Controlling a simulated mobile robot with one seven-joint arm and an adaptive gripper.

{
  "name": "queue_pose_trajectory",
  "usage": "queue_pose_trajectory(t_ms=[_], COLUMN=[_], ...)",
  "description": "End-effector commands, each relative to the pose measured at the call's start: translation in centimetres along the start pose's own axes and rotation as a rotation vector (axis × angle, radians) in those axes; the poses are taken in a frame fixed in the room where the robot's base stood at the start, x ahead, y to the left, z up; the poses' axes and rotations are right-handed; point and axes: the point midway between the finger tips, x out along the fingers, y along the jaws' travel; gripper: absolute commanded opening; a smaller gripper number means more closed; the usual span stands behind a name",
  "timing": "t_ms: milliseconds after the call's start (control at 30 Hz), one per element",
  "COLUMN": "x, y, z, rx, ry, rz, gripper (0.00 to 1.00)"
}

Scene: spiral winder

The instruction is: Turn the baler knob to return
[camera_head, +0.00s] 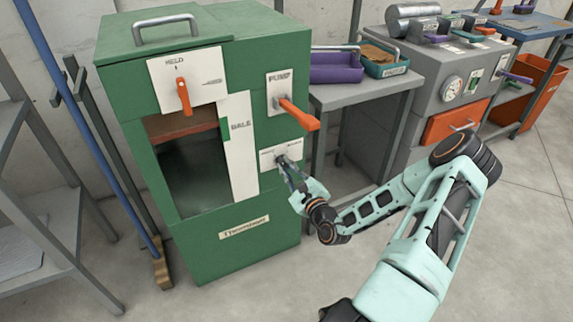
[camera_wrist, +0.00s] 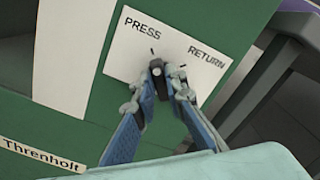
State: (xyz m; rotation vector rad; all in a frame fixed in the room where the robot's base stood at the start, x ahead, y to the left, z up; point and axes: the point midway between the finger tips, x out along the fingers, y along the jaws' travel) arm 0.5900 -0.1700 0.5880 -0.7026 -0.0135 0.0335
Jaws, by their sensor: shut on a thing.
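The green baler (camera_head: 220,255) stands at the left in the head view. Its white knob plate (camera_head: 294,148) is on the right part of its front. In the wrist view the plate (camera_wrist: 190,38) reads PRESS on the left and RETURN on the right. A small dark knob (camera_wrist: 155,66) sits between the two words. My gripper (camera_wrist: 164,76) is shut on the knob, and its fingertips hide much of it. In the head view my gripper (camera_head: 284,165) reaches the plate from the lower right. The knob's exact pointing direction is hard to tell.
An orange PUMP lever (camera_head: 300,115) sticks out just above my gripper. An orange lever (camera_head: 183,96) hangs on the HELD plate. A grey table (camera_head: 345,95) with a purple tray (camera_head: 335,68) stands right of the baler. A grey shelf (camera_head: 45,225) stands left.

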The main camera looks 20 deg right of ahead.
Motion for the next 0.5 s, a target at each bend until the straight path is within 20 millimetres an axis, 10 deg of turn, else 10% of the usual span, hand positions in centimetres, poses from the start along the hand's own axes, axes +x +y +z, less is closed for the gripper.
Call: queue_pose_trajectory(t_ms=[500], x=[0.00], y=[-0.39], z=[0.29], rx=[0.444], ry=[0.003], rz=[0.001], gripper=[0.00])
